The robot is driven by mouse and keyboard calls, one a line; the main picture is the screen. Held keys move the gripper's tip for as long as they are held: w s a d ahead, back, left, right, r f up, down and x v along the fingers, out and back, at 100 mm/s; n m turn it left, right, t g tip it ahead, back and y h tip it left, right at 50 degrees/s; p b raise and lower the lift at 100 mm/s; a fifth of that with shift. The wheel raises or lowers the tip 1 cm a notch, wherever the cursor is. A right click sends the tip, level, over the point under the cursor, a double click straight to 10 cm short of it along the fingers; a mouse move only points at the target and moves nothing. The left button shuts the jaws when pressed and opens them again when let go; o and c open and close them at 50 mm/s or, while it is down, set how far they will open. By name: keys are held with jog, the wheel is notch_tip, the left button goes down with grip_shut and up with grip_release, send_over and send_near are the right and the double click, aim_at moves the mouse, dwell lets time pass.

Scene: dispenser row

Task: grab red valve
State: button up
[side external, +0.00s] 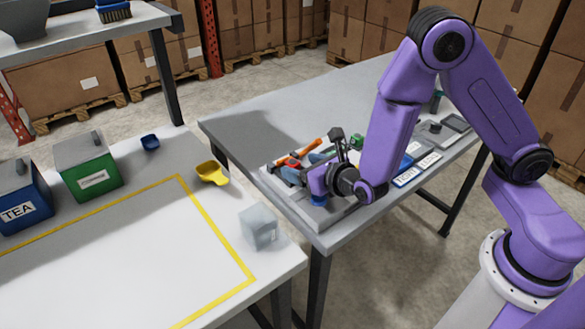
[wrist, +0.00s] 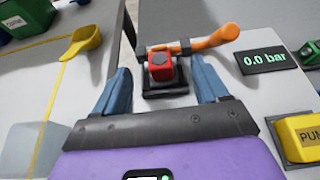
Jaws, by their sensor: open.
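The red valve body (wrist: 162,67) is a small red block on a dark base, with an orange lever (wrist: 212,40) reaching to the right. In the side view, the valve (side external: 292,162) and its orange lever (side external: 306,148) show on the grey panel, partly behind my gripper (side external: 308,170). In the wrist view, my gripper (wrist: 160,70) is open, with one blue finger on each side of the red block and gaps between. I cannot tell whether the fingertips are level with the block's height.
A "0.0 bar" display (wrist: 268,60) and a yellow pump button (wrist: 303,138) are right of the valve. A gap separates the tables.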

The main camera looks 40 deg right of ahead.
jog(key=shift+x, duration=1.15)
jog(key=c, duration=1.2)
jog(key=shift+o, duration=0.2)
jog(key=shift+r, duration=0.2)
jog(key=shift+r, duration=0.6)
jog(key=shift+s+d+r, duration=0.65)
jog(key=shift+s+r, duration=1.25)
jog(key=shift+s, duration=0.35)
jog(key=shift+s+d+r, duration=0.7)
jog(key=shift+s+r, duration=1.2)
jog(key=shift+s, duration=0.35)
jog(key=shift+s+d+r, duration=0.65)
jog(key=shift+s+r, duration=1.3)
jog(key=shift+s, duration=0.3)
